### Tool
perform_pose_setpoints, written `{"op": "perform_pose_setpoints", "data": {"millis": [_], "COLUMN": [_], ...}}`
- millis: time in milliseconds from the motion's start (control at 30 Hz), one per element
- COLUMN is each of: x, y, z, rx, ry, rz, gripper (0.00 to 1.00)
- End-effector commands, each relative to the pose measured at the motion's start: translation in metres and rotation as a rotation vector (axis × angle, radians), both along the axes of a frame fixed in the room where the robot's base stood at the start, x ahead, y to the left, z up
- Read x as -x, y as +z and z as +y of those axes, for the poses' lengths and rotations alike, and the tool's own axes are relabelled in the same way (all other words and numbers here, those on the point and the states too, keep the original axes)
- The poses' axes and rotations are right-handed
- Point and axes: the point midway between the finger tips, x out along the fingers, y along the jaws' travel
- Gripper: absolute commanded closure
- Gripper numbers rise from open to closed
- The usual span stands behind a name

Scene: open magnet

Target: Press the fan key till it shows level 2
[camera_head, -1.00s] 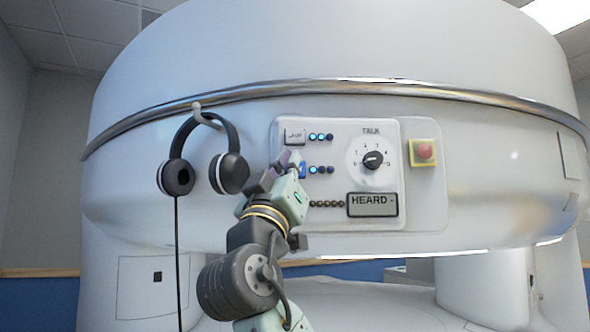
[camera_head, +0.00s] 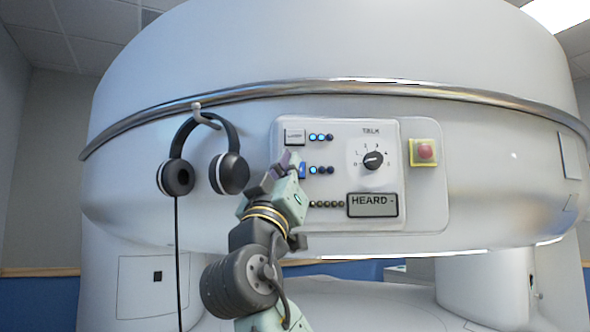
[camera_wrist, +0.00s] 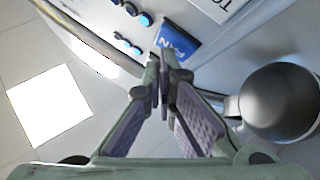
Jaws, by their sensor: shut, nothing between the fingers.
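The blue FAN key (camera_wrist: 179,42) shows in the wrist view just beyond my fingertips; in the head view its blue edge (camera_head: 302,170) shows beside them. My gripper (camera_head: 290,160) is shut and empty, its tips at the key's near edge in the wrist view (camera_wrist: 165,62). I cannot tell whether they touch it. A row of small lights (camera_head: 321,170) sits right of the key. My fingers hide part of the key in the head view.
The LAMP key (camera_head: 294,137) with its own lights (camera_head: 320,137) is above. A TALK dial (camera_head: 373,160), a HEARD display (camera_head: 373,204) and a red button (camera_head: 424,151) on a yellow base are to the right. Headphones (camera_head: 231,173) hang on a hook close left of my gripper.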

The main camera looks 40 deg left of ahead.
Motion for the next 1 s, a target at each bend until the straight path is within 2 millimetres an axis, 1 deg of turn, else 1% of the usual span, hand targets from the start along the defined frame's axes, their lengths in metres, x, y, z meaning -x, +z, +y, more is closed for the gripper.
{"op": "perform_pose_setpoints", "data": {"millis": [633,1000], "x": [-0.0068,-0.0052], "y": [-0.0003,-0.001], "z": [0.0056,0.004], "rx": [0.001,0.0], "ry": [0.0,0.0], "rz": [0.002,0.002], "gripper": [1.0,1.0]}}
